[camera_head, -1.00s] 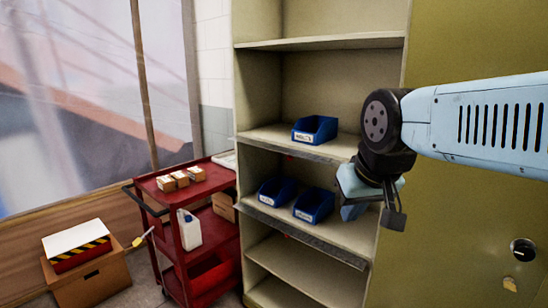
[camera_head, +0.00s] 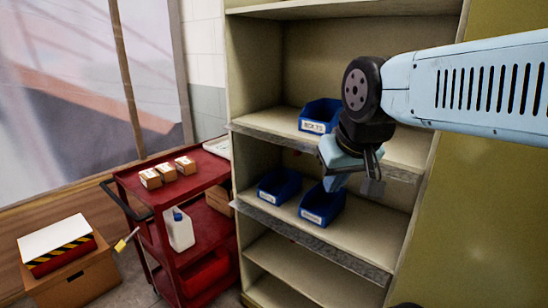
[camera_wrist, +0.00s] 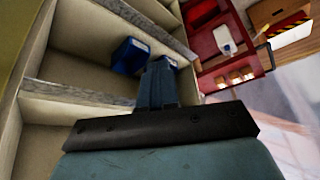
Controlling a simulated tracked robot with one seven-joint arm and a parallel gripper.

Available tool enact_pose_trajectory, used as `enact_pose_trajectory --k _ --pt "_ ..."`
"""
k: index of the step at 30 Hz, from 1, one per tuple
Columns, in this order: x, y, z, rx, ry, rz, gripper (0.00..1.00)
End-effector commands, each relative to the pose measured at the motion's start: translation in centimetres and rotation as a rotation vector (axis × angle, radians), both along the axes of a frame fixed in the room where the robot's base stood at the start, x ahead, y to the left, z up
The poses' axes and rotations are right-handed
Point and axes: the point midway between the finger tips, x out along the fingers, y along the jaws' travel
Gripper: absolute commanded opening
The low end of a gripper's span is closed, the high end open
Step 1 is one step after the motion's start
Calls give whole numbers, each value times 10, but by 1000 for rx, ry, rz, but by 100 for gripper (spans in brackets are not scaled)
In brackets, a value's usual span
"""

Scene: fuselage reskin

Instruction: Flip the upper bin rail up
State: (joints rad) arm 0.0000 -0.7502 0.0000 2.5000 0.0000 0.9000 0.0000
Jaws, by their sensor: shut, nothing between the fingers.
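The upper bin rail (camera_head: 265,138) is a grey strip along the front edge of the shelf with one blue bin (camera_head: 318,116). It lies along the edge and does not stand above it. Its middle passes behind my gripper (camera_head: 334,184), which points down, in front of the shelving. My gripper looks shut and empty. Its fingers (camera_wrist: 160,78) also show together in the wrist view, near the rail strip (camera_wrist: 70,92). I cannot tell whether they touch the rail.
A lower grey rail (camera_head: 310,242) edges the shelf with two blue bins (camera_head: 278,186) (camera_head: 322,206). A red cart (camera_head: 200,178) with small boxes stands left of the cabinet. A cardboard box (camera_head: 75,285) is on the floor at far left.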

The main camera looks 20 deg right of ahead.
Motion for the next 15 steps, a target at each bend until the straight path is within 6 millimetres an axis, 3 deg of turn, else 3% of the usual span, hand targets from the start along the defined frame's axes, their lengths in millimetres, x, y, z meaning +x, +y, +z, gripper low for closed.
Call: enact_pose_trajectory --k 7,15 --pt "7 -4 -10 -20 63 18 0" --pt "31 -20 -52 -127 310 92 0"
